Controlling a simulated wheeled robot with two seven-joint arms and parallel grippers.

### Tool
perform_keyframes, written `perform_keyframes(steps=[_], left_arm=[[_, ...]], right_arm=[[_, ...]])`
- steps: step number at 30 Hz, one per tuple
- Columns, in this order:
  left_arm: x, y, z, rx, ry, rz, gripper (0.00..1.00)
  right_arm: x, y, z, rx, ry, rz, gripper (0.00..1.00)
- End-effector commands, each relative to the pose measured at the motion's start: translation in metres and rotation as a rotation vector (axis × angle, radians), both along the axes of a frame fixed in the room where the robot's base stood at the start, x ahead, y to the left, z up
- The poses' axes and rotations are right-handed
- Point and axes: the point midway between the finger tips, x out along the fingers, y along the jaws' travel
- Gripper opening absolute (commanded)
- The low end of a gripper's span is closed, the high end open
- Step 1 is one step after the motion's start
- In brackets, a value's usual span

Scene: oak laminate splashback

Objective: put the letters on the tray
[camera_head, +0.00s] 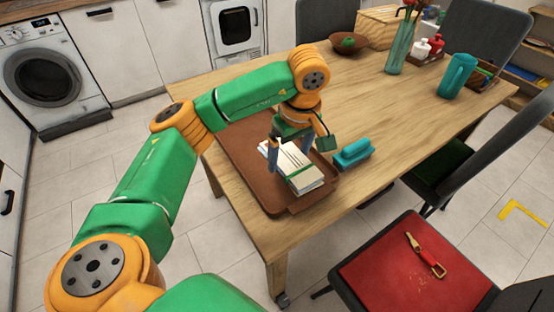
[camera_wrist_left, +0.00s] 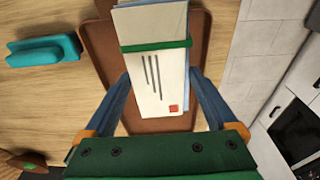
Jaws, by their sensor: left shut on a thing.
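The letters (camera_head: 304,180) are a bundle of white and pale envelopes with a green band around them. The brown tray (camera_head: 245,140) lies on the wooden table. The letters are over the near part of the tray; I cannot tell whether they touch its floor. My left gripper (camera_head: 291,160) is shut on the letters, one blue finger on each side. In the left wrist view the letters (camera_wrist_left: 158,82) show a red stamp and dark lines between the fingers, with the tray (camera_wrist_left: 98,45) behind. My right gripper is not in view.
A teal lidded dish (camera_head: 354,153) stands on the table just right of the tray. A brown bowl (camera_head: 348,43), a vase (camera_head: 399,48) and a teal jug (camera_head: 457,75) stand farther back. The middle of the table is clear. A red-seated chair (camera_head: 400,270) stands at front right.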

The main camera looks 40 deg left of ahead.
Motion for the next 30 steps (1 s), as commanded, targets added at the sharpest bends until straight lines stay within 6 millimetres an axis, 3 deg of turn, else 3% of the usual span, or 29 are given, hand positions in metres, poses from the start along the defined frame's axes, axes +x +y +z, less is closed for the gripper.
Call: perform_keyframes(steps=[1, 9, 13, 24, 25, 26, 30], left_arm=[[0.003, 0.008, -0.018, 0.000, 0.008, 0.003, 0.34], [0.021, 0.036, -0.053, 0.002, 0.005, 0.001, 0.33], [0.021, 0.035, -0.075, 0.002, 0.005, -0.005, 0.33], [0.021, 0.034, -0.085, 0.001, 0.000, -0.005, 0.33], [0.021, 0.034, -0.085, 0.001, 0.000, -0.005, 0.94], [0.021, 0.034, -0.084, 0.000, 0.001, -0.005, 1.00], [0.021, 0.034, -0.084, 0.000, 0.001, -0.005, 1.00]], right_arm=[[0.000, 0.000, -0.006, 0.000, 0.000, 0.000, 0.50], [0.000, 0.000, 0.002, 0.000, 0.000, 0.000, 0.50], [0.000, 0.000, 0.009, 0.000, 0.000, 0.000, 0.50], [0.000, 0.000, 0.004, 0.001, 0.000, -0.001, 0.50], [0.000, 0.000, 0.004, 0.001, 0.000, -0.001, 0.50], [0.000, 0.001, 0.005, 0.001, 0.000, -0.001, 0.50], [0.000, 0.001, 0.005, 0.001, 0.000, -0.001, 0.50]])
